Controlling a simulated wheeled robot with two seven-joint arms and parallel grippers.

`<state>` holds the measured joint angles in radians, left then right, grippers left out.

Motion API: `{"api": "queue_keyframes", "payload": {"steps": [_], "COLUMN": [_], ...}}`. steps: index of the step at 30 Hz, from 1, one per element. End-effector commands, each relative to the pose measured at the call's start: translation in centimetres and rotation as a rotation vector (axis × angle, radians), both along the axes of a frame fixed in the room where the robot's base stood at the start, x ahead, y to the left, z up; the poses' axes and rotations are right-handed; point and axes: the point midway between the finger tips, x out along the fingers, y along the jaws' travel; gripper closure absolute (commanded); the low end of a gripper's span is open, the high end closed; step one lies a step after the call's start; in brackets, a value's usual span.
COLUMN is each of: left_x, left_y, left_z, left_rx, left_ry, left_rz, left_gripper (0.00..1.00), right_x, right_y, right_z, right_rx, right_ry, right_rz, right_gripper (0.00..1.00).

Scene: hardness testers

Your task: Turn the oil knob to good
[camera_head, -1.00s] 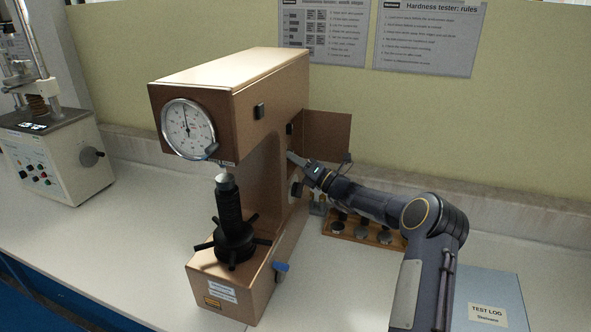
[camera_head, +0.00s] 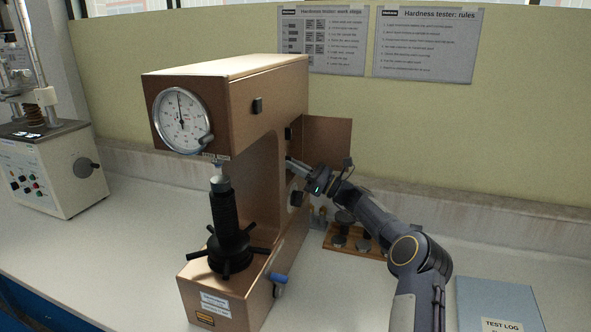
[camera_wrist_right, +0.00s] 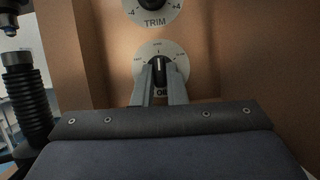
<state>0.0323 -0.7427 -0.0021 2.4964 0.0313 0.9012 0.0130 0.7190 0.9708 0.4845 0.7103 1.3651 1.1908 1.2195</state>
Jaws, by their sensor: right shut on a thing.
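The tan hardness tester (camera_head: 268,85) stands on the bench with a round gauge (camera_head: 181,120) on its front. My right gripper (camera_head: 291,164) reaches in from the right to its side. My left gripper is out of view.
A trim dial (camera_wrist_right: 153,10) sits just above the oil dial. The dark spindle (camera_head: 226,225) with handles stands at the tester's front. A wooden rack (camera_head: 350,242) with dark pieces and a blue test log (camera_head: 500,300) lie on the bench, right. Another machine (camera_head: 45,165) stands left.

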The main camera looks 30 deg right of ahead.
Motion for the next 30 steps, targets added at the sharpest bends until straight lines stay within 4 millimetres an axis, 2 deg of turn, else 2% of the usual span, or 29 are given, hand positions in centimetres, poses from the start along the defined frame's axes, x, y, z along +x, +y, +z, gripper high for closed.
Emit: {"api": "queue_keyframes", "payload": {"steps": [17, 18, 22, 30], "left_x": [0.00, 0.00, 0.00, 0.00], "left_y": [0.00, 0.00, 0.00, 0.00], "left_z": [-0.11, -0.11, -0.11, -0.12], "left_rx": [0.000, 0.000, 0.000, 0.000], "left_ry": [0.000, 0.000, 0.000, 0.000], "left_rz": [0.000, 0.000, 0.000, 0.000], "left_gripper": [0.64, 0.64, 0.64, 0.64], "right_x": [0.12, 0.12, 0.11, 0.09], "right_y": [0.24, 0.24, 0.26, 0.24], "right_z": [0.13, 0.13, 0.11, 0.06], "right_rx": [-0.024, -0.024, -0.024, -0.025], "right_ry": [-0.022, -0.022, -0.022, -0.022], "right_rz": [0.004, 0.004, 0.004, 0.005], "right_gripper": [1.00, 0.86, 0.69, 0.66]}}
